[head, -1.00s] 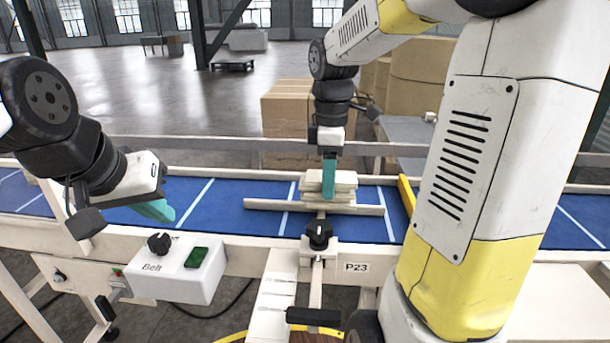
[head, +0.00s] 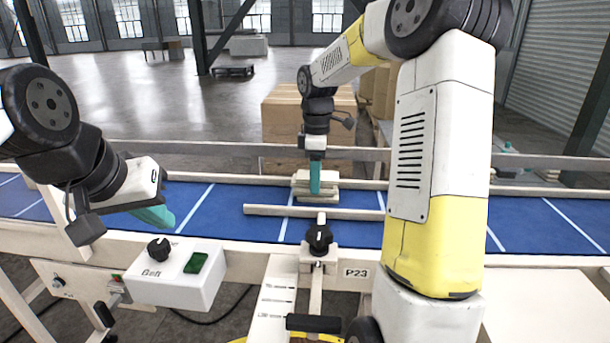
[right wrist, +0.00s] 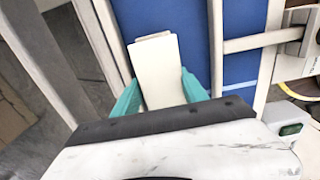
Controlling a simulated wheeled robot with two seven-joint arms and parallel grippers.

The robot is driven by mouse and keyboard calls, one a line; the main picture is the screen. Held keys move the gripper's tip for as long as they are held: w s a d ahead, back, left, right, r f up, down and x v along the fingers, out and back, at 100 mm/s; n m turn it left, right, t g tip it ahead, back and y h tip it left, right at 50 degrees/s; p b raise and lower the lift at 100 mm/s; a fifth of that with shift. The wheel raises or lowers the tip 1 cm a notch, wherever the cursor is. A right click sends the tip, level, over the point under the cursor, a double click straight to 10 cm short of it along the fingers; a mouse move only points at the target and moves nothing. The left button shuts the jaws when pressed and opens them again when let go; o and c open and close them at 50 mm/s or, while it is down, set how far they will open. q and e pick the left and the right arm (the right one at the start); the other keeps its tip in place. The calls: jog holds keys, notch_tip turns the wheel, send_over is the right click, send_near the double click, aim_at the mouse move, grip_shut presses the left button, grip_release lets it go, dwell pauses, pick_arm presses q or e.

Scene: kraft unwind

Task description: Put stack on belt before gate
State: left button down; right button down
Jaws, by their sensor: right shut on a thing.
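The stack of pale flat pieces (head: 329,182) is at the far side of the blue belt (head: 250,208), beyond a pale guide bar (head: 285,211). My right gripper (head: 315,185) comes down from above and is shut on the stack. In the right wrist view the stack (right wrist: 158,70) lies between the teal fingers of the gripper (right wrist: 160,88). I cannot tell whether the stack touches the belt. My left gripper (head: 153,215) hangs over the left part of the belt, away from the stack; its finger gap does not show. I cannot make out the gate; my right arm covers part of the belt.
The guide bar joins a black-knobbed clamp (head: 319,238) on the near rail, beside the P23 label. A control box (head: 178,272) with a knob and green display stands at the left front. A far rail (head: 215,149) runs behind the belt. Cardboard boxes (head: 285,118) stand beyond.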

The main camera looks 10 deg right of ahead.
jog(key=shift+f, duration=0.1)
jog(key=c, duration=0.6)
grip_release()
notch_tip(320, 180, up, 12)
jog(key=shift+s+a+f+m+t+y, duration=0.4)
jog(key=shift+s+m+t, duration=0.65)
jog(key=shift+s+m, duration=2.15)
jog(key=shift+s+a+f+m+t+y, duration=0.45)
jog(key=shift+s+m+t, duration=0.85)
jog(key=shift+s, duration=3.6)
jog(key=shift+s+a+f+m+t+y, duration=0.25)
jog(key=shift+s+f+m+t, duration=0.4)
jog(key=shift+s+m, duration=2.7)
jog(key=shift+s+r+n, duration=0.1)
jog(key=shift+s+n, duration=0.6)
jog(key=shift+n, duration=0.05)
